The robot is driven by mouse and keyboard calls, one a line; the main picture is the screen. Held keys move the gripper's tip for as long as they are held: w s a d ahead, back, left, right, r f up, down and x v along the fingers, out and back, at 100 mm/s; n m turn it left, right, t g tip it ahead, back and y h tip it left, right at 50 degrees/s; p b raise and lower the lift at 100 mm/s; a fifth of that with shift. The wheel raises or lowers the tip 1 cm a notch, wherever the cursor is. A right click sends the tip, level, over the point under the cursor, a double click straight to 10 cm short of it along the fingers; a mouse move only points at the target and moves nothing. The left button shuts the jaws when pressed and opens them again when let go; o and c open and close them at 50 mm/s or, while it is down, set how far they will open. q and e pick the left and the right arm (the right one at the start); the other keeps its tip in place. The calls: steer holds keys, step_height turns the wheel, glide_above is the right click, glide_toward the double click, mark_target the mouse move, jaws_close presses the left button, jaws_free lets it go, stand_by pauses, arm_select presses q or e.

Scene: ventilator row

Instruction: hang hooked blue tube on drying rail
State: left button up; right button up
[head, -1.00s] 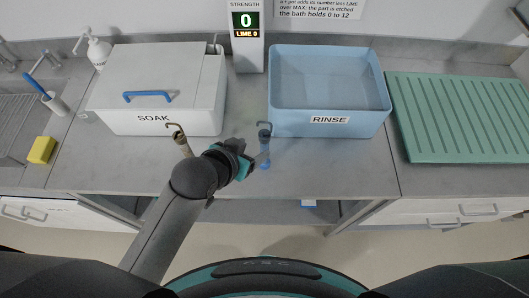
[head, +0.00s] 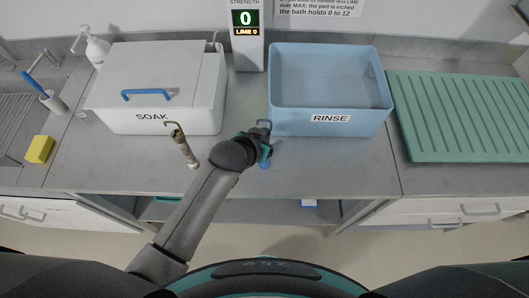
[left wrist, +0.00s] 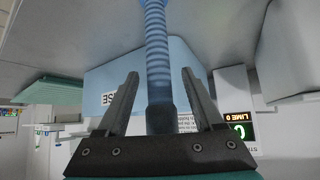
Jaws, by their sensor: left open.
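The hooked blue tube stands on the counter in front of the rinse tub. Its grey hook (head: 264,123) shows above my left gripper (head: 263,148) in the head view, which hides most of its body. In the left wrist view the ribbed blue tube (left wrist: 156,50) runs between the two fingers of my left gripper (left wrist: 160,73). The fingers are open, with a gap visible on both sides of the tube. My right gripper is not in view. I see no drying rail in these frames.
A brown hooked tube (head: 185,150) stands left of my gripper. Behind are the lidded white SOAK box (head: 180,122), the blue RINSE tub (head: 290,122) and a strength display (head: 246,50). A green ribbed mat (head: 460,118) lies right. The counter's front right is clear.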

arm_select(q)
steer(key=shift+w+d+f, duration=0.25)
steer(key=shift+w+f, duration=0.15)
steer(key=shift+f, duration=0.1)
jaws_close()
stand_by(0.3)
stand_by(0.8)
